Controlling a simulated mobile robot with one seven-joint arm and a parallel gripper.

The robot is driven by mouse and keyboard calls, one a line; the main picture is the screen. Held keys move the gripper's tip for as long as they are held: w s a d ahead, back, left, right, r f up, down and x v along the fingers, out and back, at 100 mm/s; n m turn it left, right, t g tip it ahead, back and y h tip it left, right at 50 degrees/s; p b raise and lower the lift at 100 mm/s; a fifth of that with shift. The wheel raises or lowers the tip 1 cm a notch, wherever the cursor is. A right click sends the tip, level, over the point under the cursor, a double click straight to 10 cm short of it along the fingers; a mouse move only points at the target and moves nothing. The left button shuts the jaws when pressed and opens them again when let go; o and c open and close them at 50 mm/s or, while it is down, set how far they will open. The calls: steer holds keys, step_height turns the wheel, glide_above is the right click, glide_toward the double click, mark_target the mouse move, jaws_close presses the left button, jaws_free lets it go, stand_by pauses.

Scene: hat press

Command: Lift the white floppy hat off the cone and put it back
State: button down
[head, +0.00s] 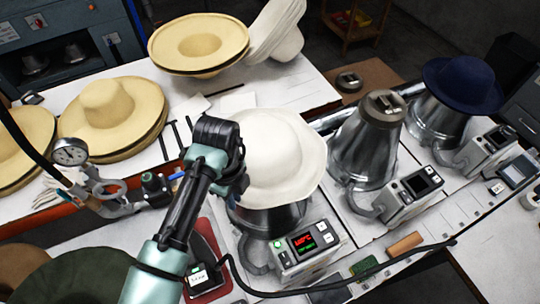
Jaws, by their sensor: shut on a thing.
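The white floppy hat (285,150) sits over a metal cone (272,216) in the middle of the head view. Its wavy brim hangs around the cone, and only the cone's lower part shows below it. My gripper (235,175) is at the left edge of the hat and is shut on the brim. Its fingertips are largely hidden by my own wrist. I cannot tell whether the hat is resting fully on the cone or slightly raised.
A bare metal cone (367,148) stands to the right, and a navy hat (462,83) covers another. A control box (303,243) sits in front of the white hat's cone. Straw hats (113,108) are stacked at left. A dial gauge (70,152) stands left of my arm.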

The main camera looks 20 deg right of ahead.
steer(key=shift+r+p, duration=1.45)
steer(key=shift+r, duration=0.45)
